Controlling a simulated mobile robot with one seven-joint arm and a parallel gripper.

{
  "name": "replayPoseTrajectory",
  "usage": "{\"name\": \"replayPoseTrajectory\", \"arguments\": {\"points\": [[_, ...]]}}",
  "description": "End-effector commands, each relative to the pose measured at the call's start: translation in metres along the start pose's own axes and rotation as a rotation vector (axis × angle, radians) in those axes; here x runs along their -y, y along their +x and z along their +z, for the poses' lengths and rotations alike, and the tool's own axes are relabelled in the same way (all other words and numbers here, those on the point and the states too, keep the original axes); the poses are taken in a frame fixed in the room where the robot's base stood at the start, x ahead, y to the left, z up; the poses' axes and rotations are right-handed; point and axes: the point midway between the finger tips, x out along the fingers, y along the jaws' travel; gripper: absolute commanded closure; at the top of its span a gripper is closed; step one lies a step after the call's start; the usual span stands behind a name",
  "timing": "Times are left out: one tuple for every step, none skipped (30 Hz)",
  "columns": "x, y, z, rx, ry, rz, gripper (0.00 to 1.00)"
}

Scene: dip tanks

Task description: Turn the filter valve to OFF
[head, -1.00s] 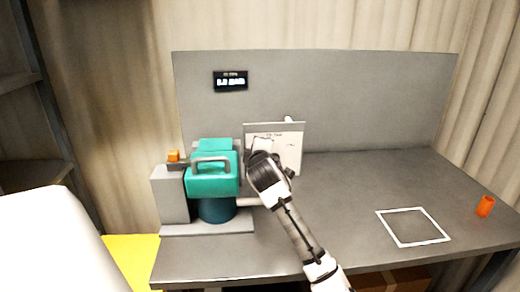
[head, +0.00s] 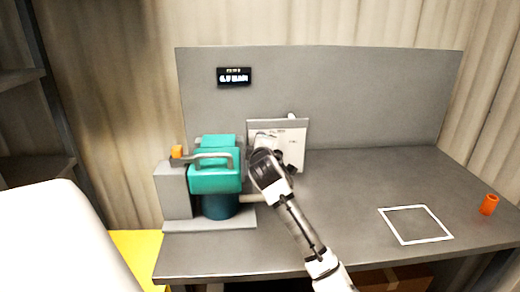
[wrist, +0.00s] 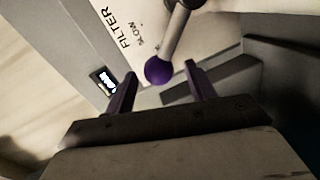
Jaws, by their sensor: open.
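The filter valve's lever (wrist: 177,32) is a metal rod with a purple ball knob (wrist: 159,70). It stands in front of a pale panel (wrist: 122,55) printed FILTER, with SLOW below; no OFF mark is readable. My gripper (wrist: 160,69) is open, with one dark finger on each side of the knob. A gap shows on both sides, so I cannot see contact. In the head view the panel (head: 296,143) stands upright beside the teal pump unit, and my wrist covers the lever.
A small display (head: 234,77) hangs on the back board. The middle bench is clear.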

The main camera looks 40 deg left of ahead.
Motion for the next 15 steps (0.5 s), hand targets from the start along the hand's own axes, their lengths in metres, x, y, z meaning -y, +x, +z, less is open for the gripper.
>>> {"name": "replayPoseTrajectory", "arguments": {"points": [[0.0,-0.002,0.0,0.0,0.001,0.001,0.45],[0.001,-0.004,0.0,0.0,0.001,0.001,0.45],[0.001,-0.007,0.0,0.0,0.001,0.001,0.45],[0.001,-0.01,0.0,-0.001,0.001,0.001,0.45],[0.001,-0.014,0.0,-0.002,0.001,0.002,0.45],[0.002,-0.02,0.0,-0.001,0.001,0.002,0.45],[0.002,-0.025,0.001,-0.002,0.002,0.003,0.45],[0.002,-0.031,0.001,-0.001,0.002,0.003,0.45],[0.002,-0.04,0.001,-0.002,0.002,0.004,0.45],[0.003,-0.046,0.001,-0.002,0.002,0.003,0.45],[0.003,-0.053,0.001,-0.002,0.002,0.003,0.45],[0.002,-0.062,0.001,-0.001,0.001,0.004,0.45],[0.002,-0.069,0.001,-0.001,0.001,0.004,0.45],[0.002,-0.076,0.0,-0.002,0.001,0.004,0.45],[0.002,-0.085,0.0,-0.003,0.0,0.004,0.45]]}}
